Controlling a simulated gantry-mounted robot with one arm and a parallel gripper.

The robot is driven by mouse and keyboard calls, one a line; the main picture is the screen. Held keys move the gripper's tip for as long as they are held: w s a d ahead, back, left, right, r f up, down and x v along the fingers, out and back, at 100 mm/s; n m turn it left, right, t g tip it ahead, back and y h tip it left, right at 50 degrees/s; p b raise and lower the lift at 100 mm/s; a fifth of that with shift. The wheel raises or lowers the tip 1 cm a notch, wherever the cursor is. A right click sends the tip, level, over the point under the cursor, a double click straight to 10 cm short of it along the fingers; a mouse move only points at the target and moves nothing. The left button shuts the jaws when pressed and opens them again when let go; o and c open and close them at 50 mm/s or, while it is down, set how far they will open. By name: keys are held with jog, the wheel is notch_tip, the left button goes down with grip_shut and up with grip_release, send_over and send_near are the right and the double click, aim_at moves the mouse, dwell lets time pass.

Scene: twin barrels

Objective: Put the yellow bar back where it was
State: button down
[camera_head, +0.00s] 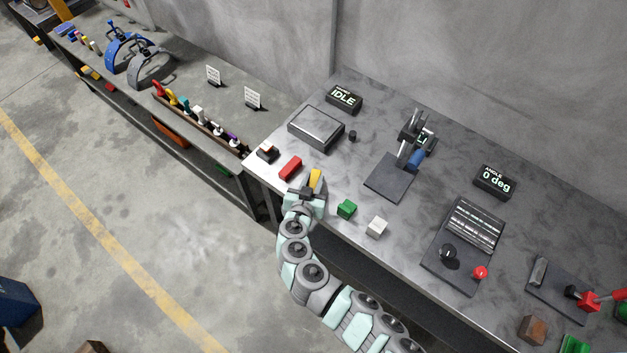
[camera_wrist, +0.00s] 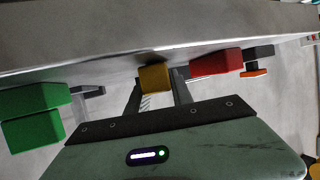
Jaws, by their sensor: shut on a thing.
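The yellow bar (camera_head: 315,178) is between the fingers of my gripper (camera_head: 312,187) at the front edge of the grey workbench, between the red bar (camera_head: 290,168) and the green block (camera_head: 347,209). In the wrist view the fingers (camera_wrist: 158,92) are shut on the yellow bar (camera_wrist: 154,78), with its near end facing the camera. I cannot tell whether the bar touches the bench top. The red bar (camera_wrist: 215,63) is right of it in the wrist view, and the green block (camera_wrist: 36,97) is left.
A white block (camera_head: 376,227) lies right of the green block. A small device with an orange top (camera_head: 267,152) stands left of the red bar. Behind are a grey box (camera_head: 316,128), an IDLE display (camera_head: 344,98) and a dark plate with a lever (camera_head: 390,178).

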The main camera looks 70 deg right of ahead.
jog(key=shift+f, duration=0.1)
jog(key=c, duration=1.1)
grip_release()
jog(key=shift+r, duration=0.2)
jog(key=b+v, duration=0.1)
jog(key=v, duration=1.1)
jog(key=shift+b, duration=0.4)
jog(key=shift+w, duration=0.15)
